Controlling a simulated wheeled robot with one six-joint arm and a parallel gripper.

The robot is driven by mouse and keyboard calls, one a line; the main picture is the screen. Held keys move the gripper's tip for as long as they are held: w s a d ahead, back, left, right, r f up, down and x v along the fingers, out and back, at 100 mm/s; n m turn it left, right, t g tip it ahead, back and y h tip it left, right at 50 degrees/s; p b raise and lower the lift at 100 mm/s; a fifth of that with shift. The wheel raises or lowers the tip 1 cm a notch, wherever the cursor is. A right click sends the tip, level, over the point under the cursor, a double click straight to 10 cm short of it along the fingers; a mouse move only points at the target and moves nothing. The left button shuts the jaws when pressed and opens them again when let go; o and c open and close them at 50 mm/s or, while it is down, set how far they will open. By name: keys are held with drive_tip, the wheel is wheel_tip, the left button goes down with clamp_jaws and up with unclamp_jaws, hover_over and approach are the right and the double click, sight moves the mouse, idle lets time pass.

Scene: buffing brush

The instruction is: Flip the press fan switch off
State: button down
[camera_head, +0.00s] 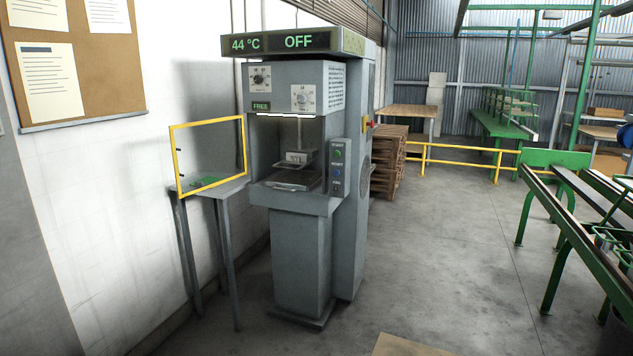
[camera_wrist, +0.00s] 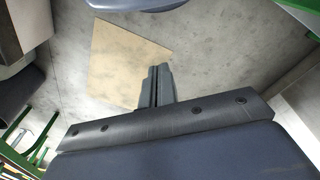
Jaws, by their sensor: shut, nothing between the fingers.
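The grey press (camera_head: 298,150) stands upright at the centre of the head view. Its top display (camera_head: 290,42) reads "44 °C" and "OFF". A narrow control panel (camera_head: 337,168) on its front right side carries a few small controls, a blue one among them; their labels are too small to read surely. A red and yellow control (camera_head: 368,123) and a round grille (camera_head: 365,177) are on its right side. I cannot tell the fan switch's position. My gripper (camera_wrist: 158,72) shows only in the wrist view, shut and empty above the floor, away from the press.
A yellow-framed guard (camera_head: 208,156) stands open to the left of the press, above a small grey side table (camera_head: 213,190). A tan mat or board (camera_head: 410,346) lies on the floor in front. Green benches (camera_head: 565,225) stand at right. The concrete floor between is clear.

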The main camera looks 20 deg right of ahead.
drive_tip(key=w+r+n+t+y+p, duration=0.1)
drive_tip(key=w+r+n+t, duration=0.3)
drive_tip(key=w, duration=0.5)
drive_tip(key=w+r+n+t+y+p, duration=0.1)
drive_tip(key=w+r+n+t, duration=0.3)
drive_tip(key=w+n, duration=0.3)
drive_tip(key=w+r+n+t+y+p, duration=0.1)
drive_tip(key=w+r+n+t, duration=0.3)
drive_tip(key=w, duration=0.8)
drive_tip(key=shift+w+d+n+t+y, duration=0.15)
drive_tip(key=shift+w+n+t+y, duration=0.2)
drive_tip(key=shift+n+t, duration=0.25)
